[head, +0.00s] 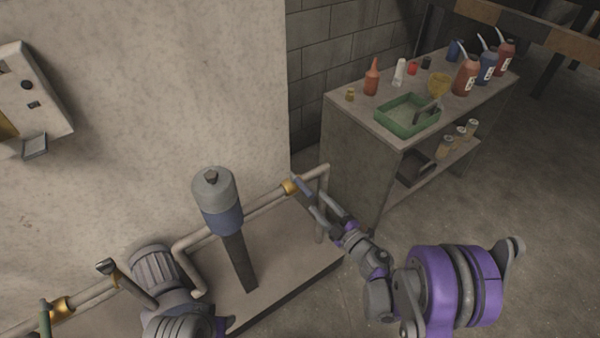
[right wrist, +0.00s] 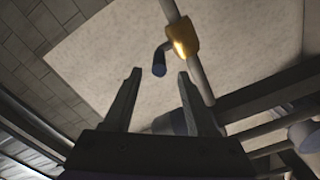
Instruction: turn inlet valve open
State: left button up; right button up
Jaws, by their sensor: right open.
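A second brass valve (head: 61,306) has a green handle (head: 45,318). My left gripper does not show.
The filter canister (head: 217,200) stands on a low plinth (head: 275,262) beside a ribbed grey motor (head: 156,268). A workbench (head: 350,112) with a green tray (head: 385,122) and bottles stands behind right. A grey box (head: 30,95) is on the wall. Floor at right is clear.

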aim_at(301, 184)
jog(key=x, duration=1)
jog(key=shift+a+r, duration=0.1)
grip_shut()
dwell(1.2)
